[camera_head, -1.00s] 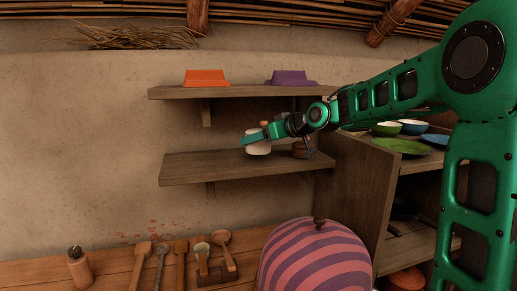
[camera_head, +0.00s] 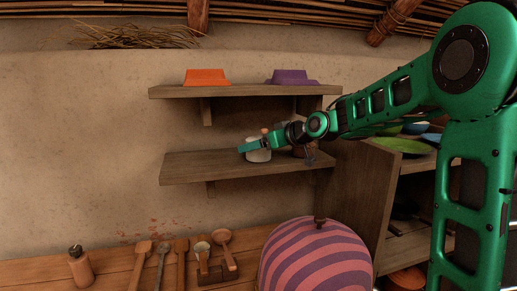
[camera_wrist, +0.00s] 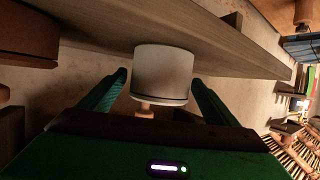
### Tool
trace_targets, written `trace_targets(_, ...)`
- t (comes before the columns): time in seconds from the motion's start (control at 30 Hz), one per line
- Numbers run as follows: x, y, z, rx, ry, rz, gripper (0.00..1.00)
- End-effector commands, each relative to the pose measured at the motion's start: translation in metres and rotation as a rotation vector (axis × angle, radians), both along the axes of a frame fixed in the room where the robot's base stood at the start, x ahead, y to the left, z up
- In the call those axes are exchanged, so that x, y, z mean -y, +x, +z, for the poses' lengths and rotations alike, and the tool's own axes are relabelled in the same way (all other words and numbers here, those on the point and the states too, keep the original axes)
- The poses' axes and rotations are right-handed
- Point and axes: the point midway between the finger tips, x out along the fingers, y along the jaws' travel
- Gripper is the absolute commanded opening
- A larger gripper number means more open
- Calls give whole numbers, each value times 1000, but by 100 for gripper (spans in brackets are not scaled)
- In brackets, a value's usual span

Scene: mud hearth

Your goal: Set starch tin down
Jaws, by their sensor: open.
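The starch tin is a white round tin (camera_head: 258,155) with a small wooden knob on top. It stands upright on the lower wall shelf (camera_head: 195,167). In the wrist view the white tin (camera_wrist: 164,72) sits between my gripper's fingers (camera_wrist: 160,88), with its base at the shelf board (camera_wrist: 225,45). My green gripper (camera_head: 255,146) is open around it, and a gap shows on each side in the wrist view. In the head view the gripper hides part of the tin's top.
A brown pot (camera_head: 299,151) stands on the same shelf to the right, partly hidden by my arm. The upper shelf (camera_head: 235,92) above holds an orange dish (camera_head: 206,77) and a purple dish (camera_head: 291,77). The shelf's left part is clear.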

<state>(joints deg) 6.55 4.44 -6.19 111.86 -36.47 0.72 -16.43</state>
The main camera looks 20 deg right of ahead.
Motion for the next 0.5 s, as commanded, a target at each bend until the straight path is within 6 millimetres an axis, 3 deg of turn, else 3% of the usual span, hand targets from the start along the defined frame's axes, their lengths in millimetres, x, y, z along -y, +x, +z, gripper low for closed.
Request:
trace_targets(0.17,10,-18,9,2,0,-3,83)
trace_targets(0.5,38,-72,34,1,0,-3,83)
